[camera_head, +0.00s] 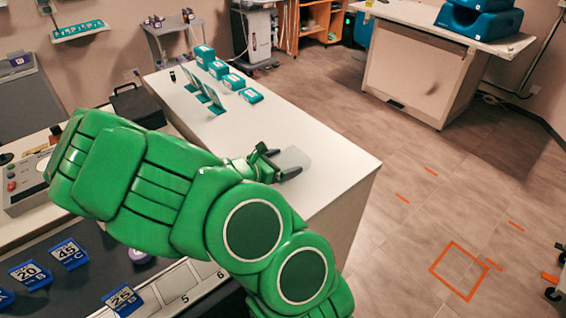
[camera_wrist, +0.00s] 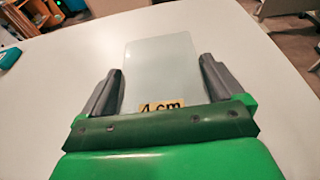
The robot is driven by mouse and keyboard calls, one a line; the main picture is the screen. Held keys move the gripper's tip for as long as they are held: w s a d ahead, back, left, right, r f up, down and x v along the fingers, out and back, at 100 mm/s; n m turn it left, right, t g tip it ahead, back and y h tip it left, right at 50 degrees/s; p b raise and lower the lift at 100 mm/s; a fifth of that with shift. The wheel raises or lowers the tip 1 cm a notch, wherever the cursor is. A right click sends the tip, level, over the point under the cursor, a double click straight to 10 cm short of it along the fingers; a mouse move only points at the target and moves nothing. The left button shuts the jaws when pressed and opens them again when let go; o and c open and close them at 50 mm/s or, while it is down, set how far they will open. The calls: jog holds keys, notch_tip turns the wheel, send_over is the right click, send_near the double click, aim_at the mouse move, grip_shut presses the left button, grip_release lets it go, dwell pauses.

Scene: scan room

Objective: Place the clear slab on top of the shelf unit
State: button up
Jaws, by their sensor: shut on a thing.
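The clear slab (camera_wrist: 160,62) is a flat, pale, see-through plate with a yellow "4 cm" label at its near end. My gripper (camera_wrist: 161,72) is shut on it, with one grey finger along each side. In the head view the slab (camera_head: 291,158) shows at the tip of my gripper (camera_head: 278,166), over the right part of the white counter. I cannot tell whether it touches the counter. An orange-brown shelf unit (camera_head: 318,22) stands far off at the back wall, its top cut off by the frame.
The white counter (camera_head: 330,170) carries several teal boxes (camera_head: 233,81) and upright teal-framed panels at its far end. A white cabinet (camera_head: 415,75) with a blue device (camera_head: 478,20) stands at the back right. The floor (camera_head: 400,170) between is open, with orange markings.

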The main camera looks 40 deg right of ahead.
jog(key=shift+f, duration=0.1)
jog(key=o, duration=1.1)
jog(key=shift+v, duration=6.05)
